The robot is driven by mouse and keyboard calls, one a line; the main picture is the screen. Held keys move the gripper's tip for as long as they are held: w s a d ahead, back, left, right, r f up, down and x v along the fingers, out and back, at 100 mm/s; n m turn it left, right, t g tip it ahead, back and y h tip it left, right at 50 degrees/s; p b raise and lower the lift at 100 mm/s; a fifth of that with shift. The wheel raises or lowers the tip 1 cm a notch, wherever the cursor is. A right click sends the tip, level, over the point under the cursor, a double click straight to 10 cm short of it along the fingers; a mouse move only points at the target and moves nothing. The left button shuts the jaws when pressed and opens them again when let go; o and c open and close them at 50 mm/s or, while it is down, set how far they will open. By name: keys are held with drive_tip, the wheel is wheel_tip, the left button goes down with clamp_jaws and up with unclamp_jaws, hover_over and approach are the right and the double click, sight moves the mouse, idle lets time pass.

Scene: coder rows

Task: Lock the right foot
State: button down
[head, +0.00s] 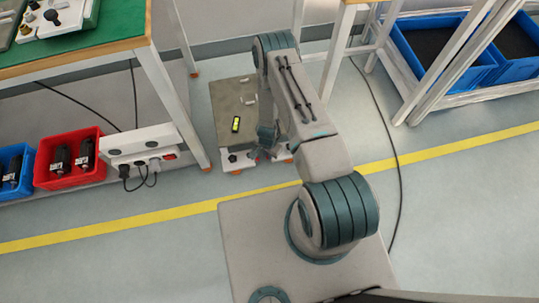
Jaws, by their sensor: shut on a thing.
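A low grey machine base (228,104) stands on the floor between the benches. A small yellow-green bar, like a level vial (236,124), lies on its top. Along its front edge are white brackets with dark and red parts. The left foot (233,158) shows as a dark knob. The right foot is near my gripper (266,153) and is mostly hidden by it and my arm. My gripper points down at the front edge of the base and is shut on a small part there, seemingly at the right foot. The fingertips are too small to make out clearly.
A green-topped bench (85,62) stands at left, with a red bin (70,180), a blue bin (14,192) and a white power box (138,142) below. Blue trays (425,75) fill a rack at right. A black cable (391,130) crosses the floor. A yellow line (120,230) runs across.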

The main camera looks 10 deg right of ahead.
drive_tip(key=shift+w+m, duration=0.1)
drive_tip(key=shift+m, duration=0.2)
drive_tip(key=c, duration=1.5)
unclamp_jaws()
wheel_tip(320, 180, up, 14)
drive_tip(key=p, duration=0.4)
drive_tip(key=shift+f, duration=0.1)
